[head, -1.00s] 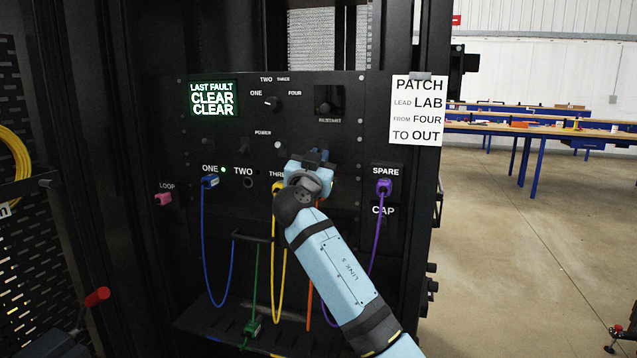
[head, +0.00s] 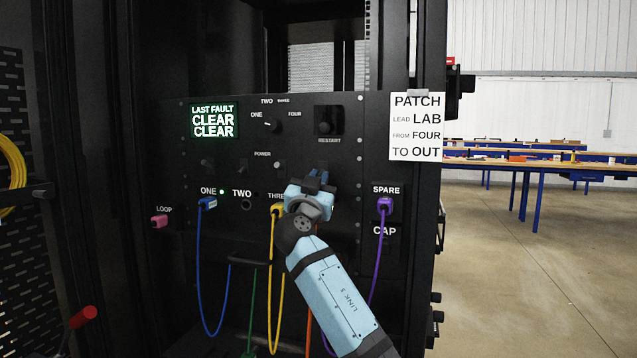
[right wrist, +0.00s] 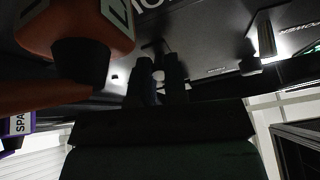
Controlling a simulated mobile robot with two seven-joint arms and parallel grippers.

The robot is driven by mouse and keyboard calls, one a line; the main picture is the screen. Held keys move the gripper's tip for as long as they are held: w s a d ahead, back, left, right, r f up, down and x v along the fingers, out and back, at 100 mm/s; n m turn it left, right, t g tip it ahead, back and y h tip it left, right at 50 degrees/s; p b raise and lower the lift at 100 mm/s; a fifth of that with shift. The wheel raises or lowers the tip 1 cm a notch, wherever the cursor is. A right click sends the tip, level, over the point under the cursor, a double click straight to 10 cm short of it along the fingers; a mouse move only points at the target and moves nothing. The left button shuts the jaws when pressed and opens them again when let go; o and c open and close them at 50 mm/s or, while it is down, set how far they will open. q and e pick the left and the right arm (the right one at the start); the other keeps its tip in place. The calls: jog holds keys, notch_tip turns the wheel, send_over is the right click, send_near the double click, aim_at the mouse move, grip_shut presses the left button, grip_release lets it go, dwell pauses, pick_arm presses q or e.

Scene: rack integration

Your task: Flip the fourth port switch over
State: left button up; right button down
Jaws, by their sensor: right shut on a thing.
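My right gripper (head: 317,177) is at the black rack panel (head: 230,240), to the right of the POWER label and above the fourth port area. It hides the fourth switch and most of the port in the head view. In the right wrist view its two dark fingers (right wrist: 159,88) are closed around a small pale switch tip (right wrist: 158,76). Which way the switch lever leans cannot be told. An orange plug (right wrist: 88,45) sits close beside the fingers there; its orange lead hangs below my arm in the head view. My left gripper is not in view.
Blue (head: 207,204), yellow (head: 277,209) and purple (head: 384,205) plugs with hanging leads flank the arm. A pink plug (head: 159,221) is at the left. A rotary knob (head: 271,125) and a green-lit display (head: 213,121) sit above. A paper sign (head: 417,126) hangs at the right.

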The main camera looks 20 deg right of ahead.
jog(key=c, duration=1.1)
grip_release()
jog(key=shift+c, duration=0.2)
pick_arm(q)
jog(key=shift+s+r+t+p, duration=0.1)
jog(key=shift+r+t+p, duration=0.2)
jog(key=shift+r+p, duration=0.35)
pick_arm(e)
jog(key=v, duration=1.4)
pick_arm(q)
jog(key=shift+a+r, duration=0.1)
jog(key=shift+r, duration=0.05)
pick_arm(e)
jog(key=shift+d, duration=0.1)
